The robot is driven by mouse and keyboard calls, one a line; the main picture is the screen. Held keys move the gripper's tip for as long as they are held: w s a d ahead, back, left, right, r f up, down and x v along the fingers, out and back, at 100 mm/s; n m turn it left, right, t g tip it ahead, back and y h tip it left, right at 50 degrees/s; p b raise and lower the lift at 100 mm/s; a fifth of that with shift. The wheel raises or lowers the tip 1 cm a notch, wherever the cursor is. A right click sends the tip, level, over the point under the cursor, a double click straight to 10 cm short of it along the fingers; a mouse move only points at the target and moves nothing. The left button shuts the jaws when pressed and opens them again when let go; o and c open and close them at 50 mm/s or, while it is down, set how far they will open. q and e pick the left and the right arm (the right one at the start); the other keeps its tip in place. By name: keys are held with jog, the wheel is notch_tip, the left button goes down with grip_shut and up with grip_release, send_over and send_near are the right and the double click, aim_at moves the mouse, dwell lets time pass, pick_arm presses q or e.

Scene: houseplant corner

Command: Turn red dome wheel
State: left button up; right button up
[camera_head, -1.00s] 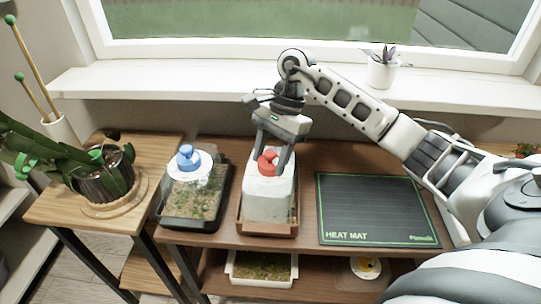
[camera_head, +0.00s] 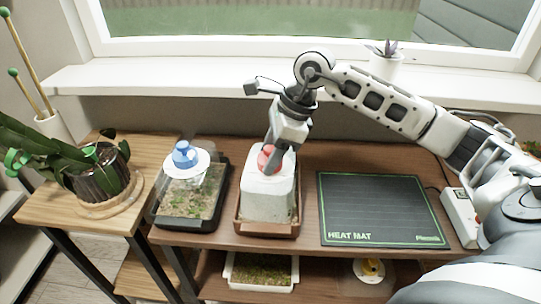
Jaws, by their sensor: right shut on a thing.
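The red dome wheel (camera_head: 266,157) sits on top of a frosted white dome (camera_head: 268,195), which stands in a brown tray (camera_head: 264,230) on the wooden table. My right gripper (camera_head: 270,163) comes down on the wheel from above and is shut on it. The fingers hide part of the wheel. A blue wheel (camera_head: 185,154) tops a clearer dome over a black seedling tray (camera_head: 190,222) to the left. My left gripper is not in view.
A black heat mat (camera_head: 375,208) lies bare to the right, with a white power strip (camera_head: 460,217) beside it. A potted plant (camera_head: 97,175) stands on the left side table. A white planter (camera_head: 262,284) and a yellow item (camera_head: 370,268) are on the lower shelf.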

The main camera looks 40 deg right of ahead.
jog(key=m+b, duration=0.1)
jog(key=m, duration=0.1)
jog(key=shift+f+m+t+h, duration=0.1)
jog(key=shift+m+t+h, duration=0.2)
jog(key=shift+m+t, duration=0.1)
jog(key=m+h+b, duration=0.1)
jog(key=m, duration=0.1)
jog(key=shift+a+m+t, duration=0.1)
jog(key=shift+m+t, duration=0.3)
jog(key=shift+m+h+b, duration=0.4)
jog(key=shift+m, duration=0.8)
jog(key=shift+m+t+h+b, duration=0.3)
jog(key=shift+m+h, duration=0.1)
jog(key=shift+m, duration=0.6)
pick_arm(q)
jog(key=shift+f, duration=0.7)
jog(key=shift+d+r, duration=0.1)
pick_arm(e)
jog(key=shift+m, duration=0.4)
jog(key=o, duration=1)
